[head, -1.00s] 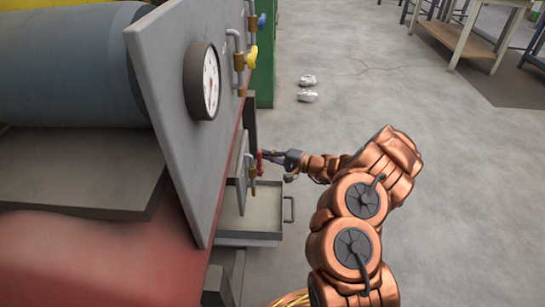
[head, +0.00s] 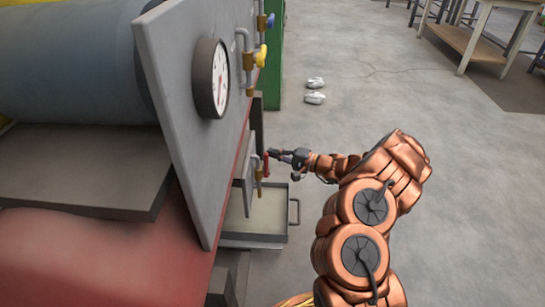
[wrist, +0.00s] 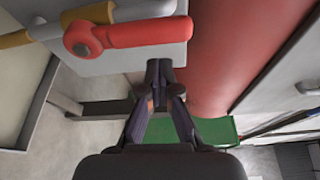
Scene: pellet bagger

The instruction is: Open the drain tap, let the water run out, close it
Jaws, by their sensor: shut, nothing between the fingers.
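The drain tap has a red lever (head: 266,164) on a brass pipe (head: 258,176), low beside the grey panel. In the wrist view the red lever (wrist: 145,34) fills the top left and lies roughly along the line of the pipe (wrist: 35,34). My gripper (head: 274,152) is beside the lever, and in the wrist view my gripper (wrist: 160,72) has its fingertips together just below the lever in the picture. It is shut and empty; whether it touches the lever I cannot tell. A shallow tray (head: 252,235) is below the tap; no running water is discernible.
A grey panel (head: 178,110) with a round gauge (head: 211,78) stands left of the tap. White shoe-like objects (head: 315,97) lie on the floor. Open floor is to the right.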

